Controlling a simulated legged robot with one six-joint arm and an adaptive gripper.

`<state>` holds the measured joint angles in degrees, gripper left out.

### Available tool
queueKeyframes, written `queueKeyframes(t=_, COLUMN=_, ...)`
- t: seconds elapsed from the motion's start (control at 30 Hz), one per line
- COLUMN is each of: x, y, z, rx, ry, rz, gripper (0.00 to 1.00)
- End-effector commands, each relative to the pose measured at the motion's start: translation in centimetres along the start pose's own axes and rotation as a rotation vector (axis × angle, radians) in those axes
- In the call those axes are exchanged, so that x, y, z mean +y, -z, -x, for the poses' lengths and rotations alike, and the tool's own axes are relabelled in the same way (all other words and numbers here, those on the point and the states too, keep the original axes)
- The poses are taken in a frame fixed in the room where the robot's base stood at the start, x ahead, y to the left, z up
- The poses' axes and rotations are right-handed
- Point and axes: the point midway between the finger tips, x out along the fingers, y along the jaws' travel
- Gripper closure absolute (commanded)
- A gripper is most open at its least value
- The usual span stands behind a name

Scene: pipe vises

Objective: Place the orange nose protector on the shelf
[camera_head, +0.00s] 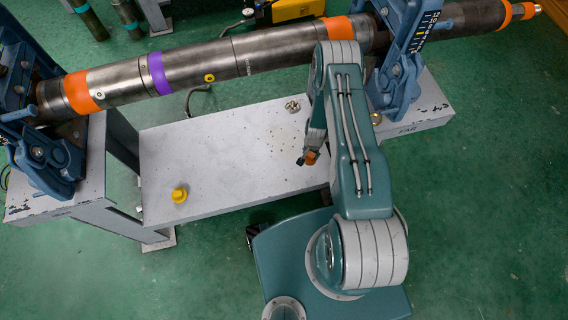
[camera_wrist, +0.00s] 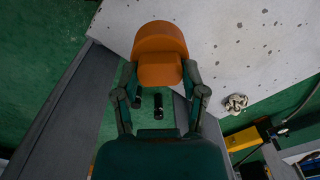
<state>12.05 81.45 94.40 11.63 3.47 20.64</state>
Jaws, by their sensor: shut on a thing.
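The orange nose protector (camera_wrist: 160,52) is a rounded cap held between the two fingers of my gripper (camera_wrist: 161,84) in the wrist view. In the head view a small part of the orange nose protector (camera_head: 310,158) shows at the tip of my gripper (camera_head: 308,153), and my arm covers part of the area beside it. My gripper is shut on it. The shelf (camera_head: 225,150) is a speckled light-grey plate between the two vise stands. The protector appears over the shelf's right part; whether it touches the surface I cannot tell. The shelf (camera_wrist: 280,60) also fills the wrist view's upper right.
A yellow cap (camera_head: 180,195) sits on the shelf's front left. A metal knobbed piece (camera_head: 293,106) sits at its back right. A long pipe (camera_head: 200,68) with orange and purple bands spans the blue vises (camera_head: 45,150) behind. The shelf's middle is clear.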

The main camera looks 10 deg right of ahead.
Motion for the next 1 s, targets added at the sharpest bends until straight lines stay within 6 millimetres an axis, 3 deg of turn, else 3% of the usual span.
queueKeyframes(t=0.17, x=-3.3, y=-2.3, z=-1.8, rx=0.001, ry=0.0, rz=0.009, gripper=1.0)
queueKeyframes(t=0.4, x=-5.9, y=-4.1, z=-5.9, rx=-0.001, ry=0.0, rz=0.005, gripper=1.0)
queueKeyframes(t=0.8, x=-7.2, y=-5.0, z=-10.1, rx=-0.001, ry=0.0, rz=0.002, gripper=1.0)
queueKeyframes(t=1.0, x=-7.2, y=-4.9, z=-10.8, rx=0.0, ry=0.001, rz=0.002, gripper=1.0)
